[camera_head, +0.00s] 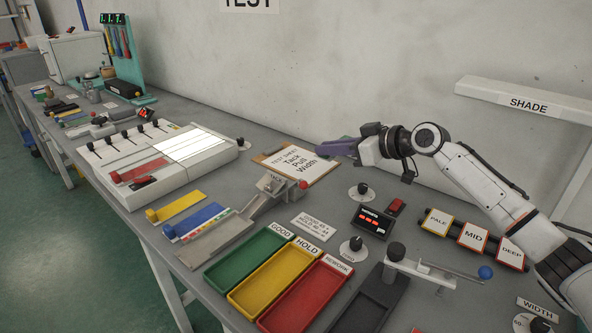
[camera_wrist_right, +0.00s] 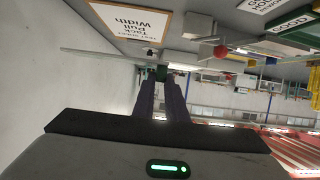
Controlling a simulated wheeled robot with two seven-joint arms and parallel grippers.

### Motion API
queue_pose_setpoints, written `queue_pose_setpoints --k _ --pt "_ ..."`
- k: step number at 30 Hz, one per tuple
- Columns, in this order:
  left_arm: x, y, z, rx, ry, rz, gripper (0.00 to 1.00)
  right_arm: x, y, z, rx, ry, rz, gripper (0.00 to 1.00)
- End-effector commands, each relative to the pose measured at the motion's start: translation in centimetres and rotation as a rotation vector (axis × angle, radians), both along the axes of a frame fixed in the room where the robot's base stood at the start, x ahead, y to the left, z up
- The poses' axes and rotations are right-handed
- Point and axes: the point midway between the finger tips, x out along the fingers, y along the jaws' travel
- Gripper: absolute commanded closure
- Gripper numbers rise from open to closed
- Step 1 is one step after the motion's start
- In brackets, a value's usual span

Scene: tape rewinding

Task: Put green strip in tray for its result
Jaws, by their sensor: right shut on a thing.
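My right gripper (camera_head: 322,148) has purple fingers and is above the table by the wall, just right of the clipboard. In the right wrist view the fingers (camera_wrist_right: 162,85) are shut on a small dark green piece (camera_wrist_right: 161,73), apparently the green strip's end block. A thin pale band reaches left from it; I cannot tell whether it belongs to the strip. My left gripper is not in view.
A clipboard (camera_head: 297,163) lists Tack, Pull, Width. A grey fixture with a red knob (camera_head: 303,184), a dark display box (camera_head: 373,221), dials and PALE, MID, DEEP blocks (camera_head: 473,237) surround the trays. Yellow, blue and red strips (camera_head: 176,206) lie left of the trays.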

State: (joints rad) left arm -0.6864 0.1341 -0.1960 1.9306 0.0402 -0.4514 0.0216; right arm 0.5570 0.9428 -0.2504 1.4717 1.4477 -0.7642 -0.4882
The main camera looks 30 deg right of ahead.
Motion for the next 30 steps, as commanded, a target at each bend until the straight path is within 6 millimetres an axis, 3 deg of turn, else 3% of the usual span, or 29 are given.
queue_pose_setpoints --k 21,30 --pt "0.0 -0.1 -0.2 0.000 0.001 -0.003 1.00 0.4 -0.5 -9.7 0.003 0.002 -0.015 1.00" --pt "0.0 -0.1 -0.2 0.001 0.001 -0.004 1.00 0.4 -0.5 -10.0 0.002 0.001 -0.014 1.00"
